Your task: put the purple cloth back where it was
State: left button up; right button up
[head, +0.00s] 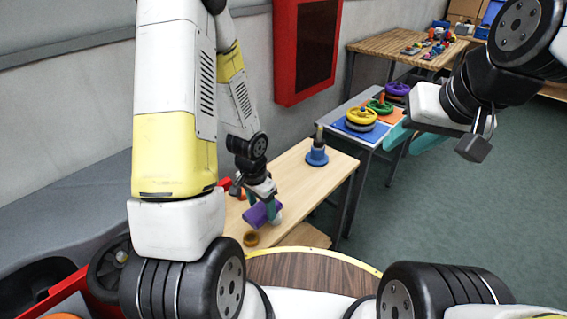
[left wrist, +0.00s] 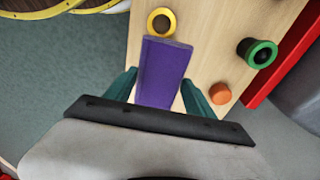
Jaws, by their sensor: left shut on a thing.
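The purple cloth (head: 258,215) is a flat, folded-looking strip held over the light wooden table (head: 290,180). My left gripper (head: 265,199) is shut on it. In the left wrist view the cloth (left wrist: 165,72) runs forward from between the teal fingers of my left gripper (left wrist: 160,92), its far end close to a yellow ring. I cannot tell whether the cloth touches the table. My right gripper (head: 414,140) is at the upper right, well away from the cloth, its teal fingers apart and nothing seen between them.
On the wooden table are the yellow ring (left wrist: 161,22), a green round piece (left wrist: 257,53), an orange piece (left wrist: 220,93) and a blue-based post (head: 317,155). A farther table holds coloured rings (head: 362,116). A red cabinet (head: 306,50) hangs on the wall. Floor is clear at right.

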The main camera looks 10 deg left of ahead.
pick_arm(q)
jog(key=w, duration=0.5)
jog(key=w+d+f, duration=0.1)
jog(key=w, duration=0.5)
jog(key=w+d, duration=0.1)
jog(key=w, duration=0.5)
jog(key=shift+d+f, duration=0.25)
jog(key=shift+f, duration=0.1)
jog(key=shift+s+f, duration=0.15)
jog(key=shift+f, duration=1.5)
jog(key=shift+f, duration=0.15)
jog(key=o, duration=1.4)
